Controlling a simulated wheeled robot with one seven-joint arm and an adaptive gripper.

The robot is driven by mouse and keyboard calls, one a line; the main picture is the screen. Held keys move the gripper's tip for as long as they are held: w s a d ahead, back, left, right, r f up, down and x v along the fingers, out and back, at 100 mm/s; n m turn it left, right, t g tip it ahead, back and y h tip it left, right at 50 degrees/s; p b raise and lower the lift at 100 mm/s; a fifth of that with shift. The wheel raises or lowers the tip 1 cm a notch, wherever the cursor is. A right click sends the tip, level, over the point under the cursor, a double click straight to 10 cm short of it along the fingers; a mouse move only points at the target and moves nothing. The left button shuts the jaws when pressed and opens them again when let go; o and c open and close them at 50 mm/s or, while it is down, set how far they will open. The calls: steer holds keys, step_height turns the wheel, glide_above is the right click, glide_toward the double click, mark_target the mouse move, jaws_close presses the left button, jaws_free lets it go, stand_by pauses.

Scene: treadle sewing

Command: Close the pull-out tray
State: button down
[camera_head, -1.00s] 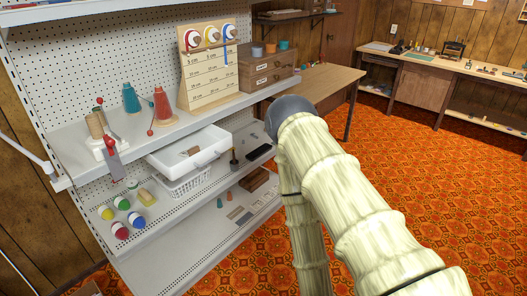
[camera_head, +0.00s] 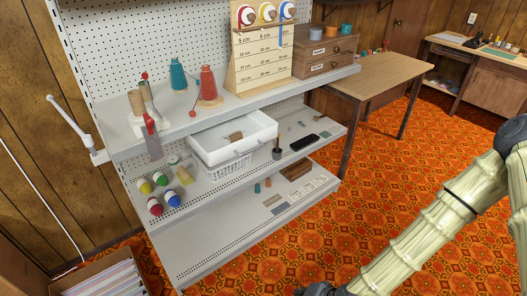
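The white pull-out tray (camera_head: 256,147) sits under the upper shelf of the grey shelving unit, left of the picture's middle. It sticks out past the upper shelf's front edge, so it stands open, and a small brown item (camera_head: 235,136) lies in it. Its back part is hidden under the upper shelf. My pale, ringed arm comes in from the right edge and runs down to the bottom edge, well apart from the tray. A dark part of the arm is cut off at the bottom edge. My gripper's fingers are not visible.
A white basket (camera_head: 228,172) stands just below the tray. Colored spools (camera_head: 155,206) lie on the lower shelf to its left, and a black case (camera_head: 305,142) to its right. A box (camera_head: 100,279) stands at bottom left. Orange carpet (camera_head: 350,185) lies clear before the shelves.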

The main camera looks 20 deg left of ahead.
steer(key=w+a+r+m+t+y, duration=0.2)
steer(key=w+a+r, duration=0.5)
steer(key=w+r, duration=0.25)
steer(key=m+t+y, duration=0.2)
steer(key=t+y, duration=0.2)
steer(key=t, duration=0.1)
glide_toward(257, 148)
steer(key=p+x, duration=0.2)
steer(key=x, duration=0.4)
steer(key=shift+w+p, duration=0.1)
steer(key=shift+p, duration=0.2)
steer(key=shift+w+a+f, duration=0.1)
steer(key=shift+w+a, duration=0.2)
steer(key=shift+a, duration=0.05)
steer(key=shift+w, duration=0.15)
